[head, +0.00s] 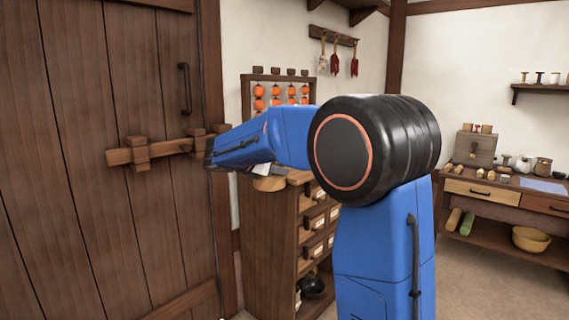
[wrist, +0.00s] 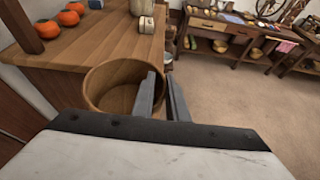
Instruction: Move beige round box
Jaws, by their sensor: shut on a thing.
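The beige round box (wrist: 97,92) is an open, empty-looking wooden tub in the wrist view, at the front edge of the wooden cabinet top (wrist: 88,48). My gripper (wrist: 163,88) is shut on the right side of its rim, with the wall between the two grey fingers. In the head view, a small part of the round box (head: 268,184) shows below my blue arm, beside the cabinet top. My fingers are mostly hidden there. I cannot tell whether the box rests on the cabinet or hangs clear of its edge.
Orange round fruits (wrist: 71,16) and a small pale object (wrist: 146,25) are on the cabinet top. A wooden door with a bar (head: 155,151) stands at the left. A worktable (head: 515,192) stands at the right, with clear floor before it.

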